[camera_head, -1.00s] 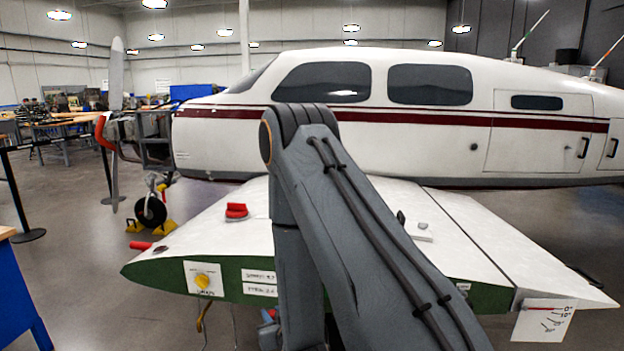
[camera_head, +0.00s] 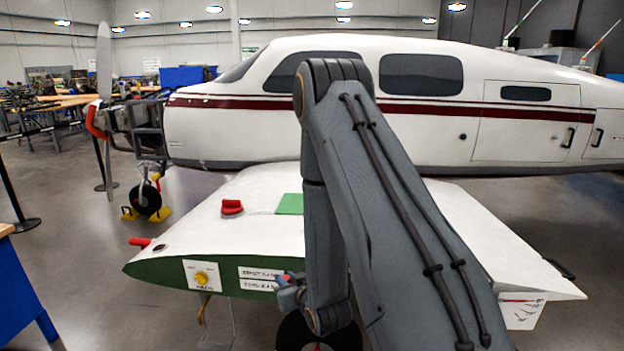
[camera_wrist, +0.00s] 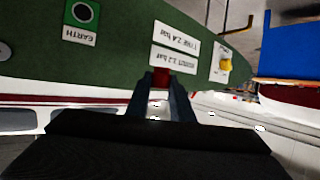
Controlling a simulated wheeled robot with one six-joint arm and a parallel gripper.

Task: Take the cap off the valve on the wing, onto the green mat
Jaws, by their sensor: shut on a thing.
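My gripper (camera_head: 288,284) is low in front of the wing's green edge, near the two white pressure labels. In the wrist view my gripper (camera_wrist: 163,82) is shut on a small red cap (camera_wrist: 161,77), seen between its dark fingers. A trace of the red cap also shows in the head view (camera_head: 287,276). The green mat (camera_head: 290,204) lies on the white wing (camera_head: 255,186), partly hidden by my arm. I cannot make out the valve that the cap belongs to.
A red knob (camera_head: 232,207) stands on the wing left of the mat. A yellow knob (camera_head: 202,279) on a white plate is on the wing edge. A red rod (camera_head: 139,242) sticks out at the wing's left. A blue bench (camera_head: 22,300) stands at far left.

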